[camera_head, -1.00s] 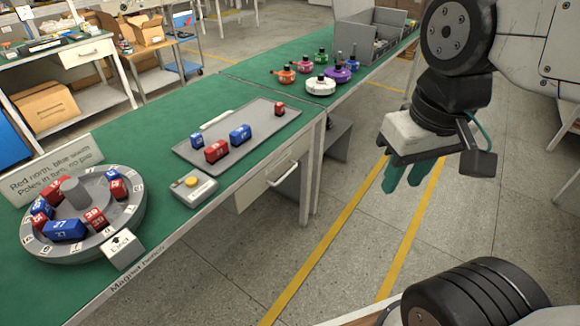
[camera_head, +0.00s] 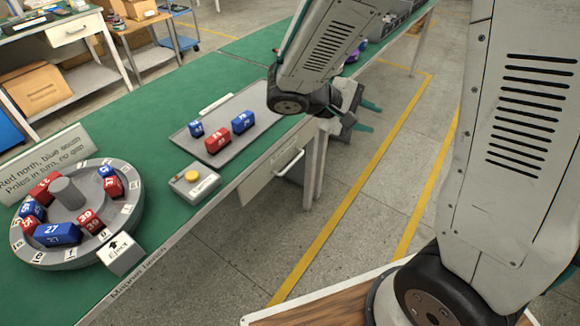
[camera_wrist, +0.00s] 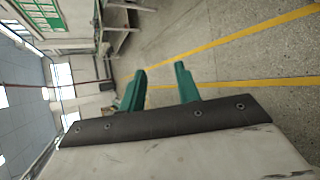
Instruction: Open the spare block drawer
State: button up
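A closed white drawer (camera_head: 268,185) with a bar handle (camera_head: 290,163) is set under the front edge of the green bench in the head view. No label shows on it. My gripper (camera_head: 368,116) is off the bench's front edge, to the right of the drawer and apart from its handle. Its two green fingers stand apart with nothing between them, as the wrist view also shows (camera_wrist: 161,70). My arm hides part of the bench top behind it. The drawer cannot be made out in the wrist view.
On the bench are a grey tray (camera_head: 250,138) with red and blue blocks, a yellow-button box (camera_head: 193,183) and a round block holder (camera_head: 110,222). A second bench with its own drawer (camera_head: 75,33) stands at back left. The floor before the drawer is clear.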

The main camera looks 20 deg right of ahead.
jog(key=w+a+f+n+t+h, duration=0.2)
jog(key=w+f+n+t, duration=0.1)
jog(key=w+f, duration=0.25)
jog(key=n+t+y, duration=0.5)
jog(key=n+t, duration=0.5)
send_near(290, 167)
jog(key=w+d, duration=0.2)
jog(key=x, duration=0.7)
jog(key=shift+w+f, duration=0.25)
jog(key=shift+f, duration=0.1)
grip_shut()
